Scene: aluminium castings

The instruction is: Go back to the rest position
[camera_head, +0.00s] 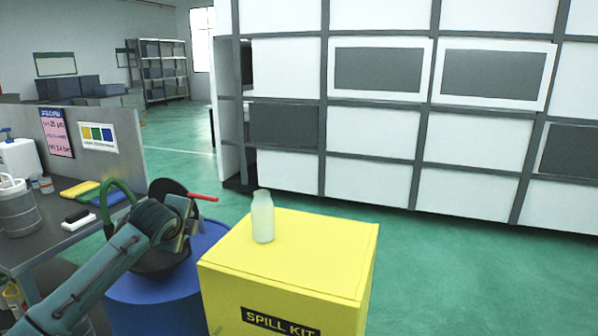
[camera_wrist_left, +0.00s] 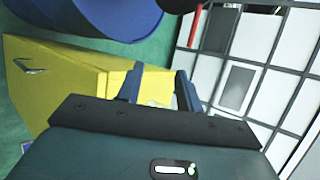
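My left arm comes in from the lower left in the head view. Its end and left gripper (camera_head: 186,214) are over the blue drum, left of the yellow box; the fingers are hard to make out there. In the left wrist view the two fingers of the left gripper (camera_wrist_left: 159,86) stand apart, open. A pale patch shows between them, partly hidden by the gripper body; it may be the bottle. In the head view the pale bottle (camera_head: 262,218) stands upright on the yellow spill kit box (camera_head: 318,246), apart from the gripper. My right gripper is in neither view.
The blue drum (camera_head: 158,304) stands left of the box, with a dark item and red handle (camera_head: 203,197) above it. A grey bench (camera_head: 58,238) with containers is at the left. A large shelf wall (camera_head: 425,130) stands behind. Green floor (camera_head: 470,270) at the right is clear.

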